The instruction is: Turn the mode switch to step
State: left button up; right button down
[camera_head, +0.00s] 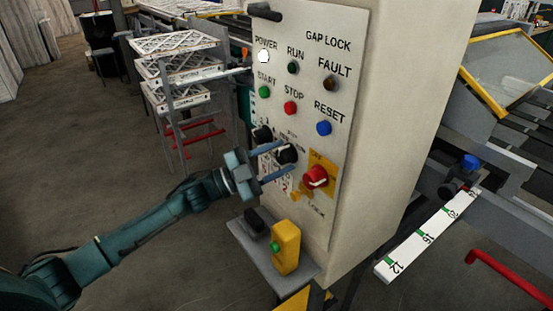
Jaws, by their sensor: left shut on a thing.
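The control panel (345,105) carries two black rotary knobs below its row of buttons. One black knob (288,154) sits between the fingers of my left gripper (279,160), which is shut on it. A pale pointer mark shows on this knob. The other black knob (262,134) is just up and left of it, close to the upper finger. The labels around both knobs are partly hidden or too small to read, so I cannot tell which is the mode switch or which position it points to. My right gripper is not in view.
A red rotary switch (316,177) on a yellow plate is right of the held knob. Green, red and blue buttons (323,128) are above. A small shelf (300,275) below holds a yellow box (286,247) with a green button. A rack (172,95) stands behind.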

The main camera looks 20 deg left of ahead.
pick_arm(q)
jog(key=o, duration=0.8)
jog(key=b+v, duration=0.2)
jog(key=v, duration=1.1)
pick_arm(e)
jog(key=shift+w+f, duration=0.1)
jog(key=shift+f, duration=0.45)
pick_arm(q)
jog(key=shift+a, duration=0.1)
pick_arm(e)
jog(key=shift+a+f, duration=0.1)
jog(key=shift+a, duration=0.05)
